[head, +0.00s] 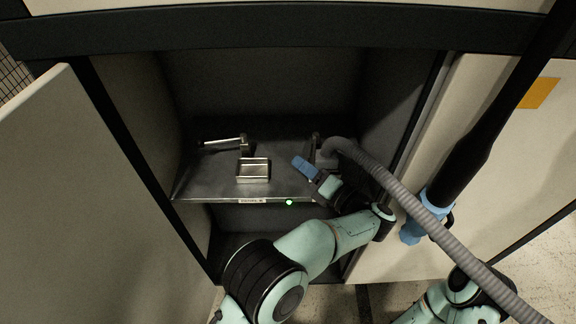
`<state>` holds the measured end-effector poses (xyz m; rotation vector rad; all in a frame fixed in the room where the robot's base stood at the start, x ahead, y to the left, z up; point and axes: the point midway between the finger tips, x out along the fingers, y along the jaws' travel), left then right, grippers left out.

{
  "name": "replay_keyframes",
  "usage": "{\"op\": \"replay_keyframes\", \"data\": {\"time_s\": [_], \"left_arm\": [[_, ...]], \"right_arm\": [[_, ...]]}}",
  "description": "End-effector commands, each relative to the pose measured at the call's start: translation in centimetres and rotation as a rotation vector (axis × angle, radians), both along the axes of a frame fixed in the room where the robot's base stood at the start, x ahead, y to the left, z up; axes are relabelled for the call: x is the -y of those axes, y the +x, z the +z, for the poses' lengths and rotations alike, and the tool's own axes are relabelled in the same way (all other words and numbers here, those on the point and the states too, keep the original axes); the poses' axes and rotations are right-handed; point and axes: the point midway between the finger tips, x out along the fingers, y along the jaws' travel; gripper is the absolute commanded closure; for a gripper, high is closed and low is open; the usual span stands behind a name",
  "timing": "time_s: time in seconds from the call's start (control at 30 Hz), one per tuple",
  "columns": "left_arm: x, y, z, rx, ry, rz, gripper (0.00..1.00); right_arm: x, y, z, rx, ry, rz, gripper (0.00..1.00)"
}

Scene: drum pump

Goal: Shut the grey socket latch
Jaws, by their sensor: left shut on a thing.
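My left gripper (312,171) is above the right part of the metal shelf, its blue fingers pointing up and left. It is shut beside the end of the grey ribbed hose (381,177). It appears to hold that end, but the contact is hidden. A silver lever (220,143), which may be the grey socket latch, lies low and points left from a small upright post (244,146) at the shelf's left. Another small post (316,139) stands beside the hose end, partly hidden.
A small open metal tray (253,178) sits mid-shelf. The shelf (210,184) is inside a cabinet, with side walls close by and a green light (289,202) on its front edge. The left door (70,190) is open.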

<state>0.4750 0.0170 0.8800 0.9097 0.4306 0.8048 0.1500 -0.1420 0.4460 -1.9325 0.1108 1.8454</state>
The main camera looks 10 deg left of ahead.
Motion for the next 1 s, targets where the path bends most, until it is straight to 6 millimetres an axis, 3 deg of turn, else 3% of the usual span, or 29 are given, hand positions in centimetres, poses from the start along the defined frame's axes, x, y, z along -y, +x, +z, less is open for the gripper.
{"op": "replay_keyframes", "data": {"time_s": [0.1, 0.47, 0.5, 0.53, 0.87, 1.0], "left_arm": [[1.3, -0.2, 0.5, 0.013, -0.006, -0.017, 1.00], [1.6, -0.2, 0.5, 0.012, -0.007, -0.018, 1.00], [1.6, -0.2, 0.5, 0.012, -0.007, -0.018, 0.59], [1.5, -0.2, 0.5, 0.011, -0.005, -0.017, 0.50], [1.4, -0.3, 0.2, 0.004, -0.003, -0.012, 0.48], [2.6, -1.2, 0.2, 0.004, -0.002, -0.015, 0.48]], "right_arm": [[0.1, 0.2, -0.1, 0.006, -0.003, -0.003, 0.57], [0.2, 0.3, -0.1, 0.006, -0.004, -0.003, 0.57], [0.1, 0.3, -0.1, 0.006, -0.004, -0.003, 0.57], [0.1, 0.3, -0.1, 0.006, -0.004, -0.003, 0.57], [0.1, 0.2, -0.1, 0.006, -0.002, -0.003, 0.57], [0.1, 0.1, 0.0, 0.003, -0.001, -0.002, 0.57]]}}
